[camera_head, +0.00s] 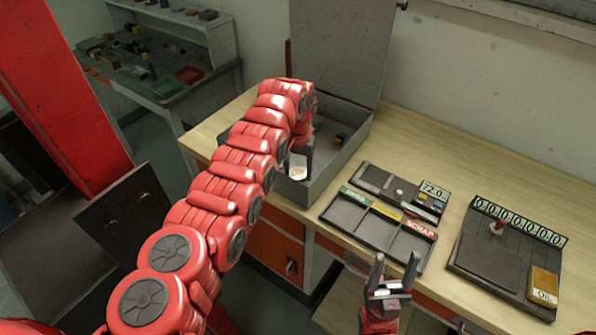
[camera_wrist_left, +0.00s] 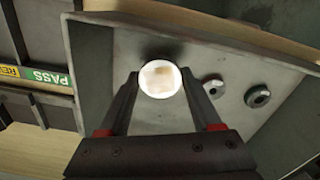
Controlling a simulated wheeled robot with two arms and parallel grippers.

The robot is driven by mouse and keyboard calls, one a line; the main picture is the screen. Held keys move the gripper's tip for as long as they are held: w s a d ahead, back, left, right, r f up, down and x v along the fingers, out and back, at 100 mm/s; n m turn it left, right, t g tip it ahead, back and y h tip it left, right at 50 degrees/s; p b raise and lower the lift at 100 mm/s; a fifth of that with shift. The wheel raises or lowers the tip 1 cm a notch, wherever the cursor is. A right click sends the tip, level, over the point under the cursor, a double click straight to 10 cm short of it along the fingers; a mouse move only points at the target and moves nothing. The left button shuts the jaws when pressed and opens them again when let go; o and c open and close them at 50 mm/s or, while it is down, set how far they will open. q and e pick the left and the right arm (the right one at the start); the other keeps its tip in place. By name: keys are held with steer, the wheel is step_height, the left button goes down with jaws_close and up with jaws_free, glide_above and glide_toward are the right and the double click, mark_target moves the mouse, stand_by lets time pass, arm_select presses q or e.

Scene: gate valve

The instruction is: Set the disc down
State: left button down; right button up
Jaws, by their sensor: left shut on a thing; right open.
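A pale, bright disc (camera_head: 297,173) is at the tips of my left gripper (camera_head: 299,158), over the open grey box (camera_head: 352,165). In the left wrist view the disc (camera_wrist_left: 160,79) sits between the two fingertips, above the box's floor. The gripper is shut on it; the gap below it is hard to judge. A tray with compartments (camera_head: 375,232) labelled green PASS, yellow and red SCRAP lies right of the box. My right gripper (camera_head: 396,272) is open and empty, fingers up, before the bench's front edge.
A device with a 72.0 display (camera_head: 400,190) stands behind the tray. A counter board (camera_head: 505,250) with a yellow OIL block (camera_head: 543,287) is at the right. Bare bench (camera_head: 455,150) lies behind.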

arm_select(q)
step_height(320, 180, down, 2)
steer(key=shift+f, duration=0.1)
steer(key=shift+f, duration=0.1)
steer(key=shift+f, duration=0.2)
steer(key=shift+c, duration=0.4)
jaws_free()
steer(key=shift+r, duration=0.1)
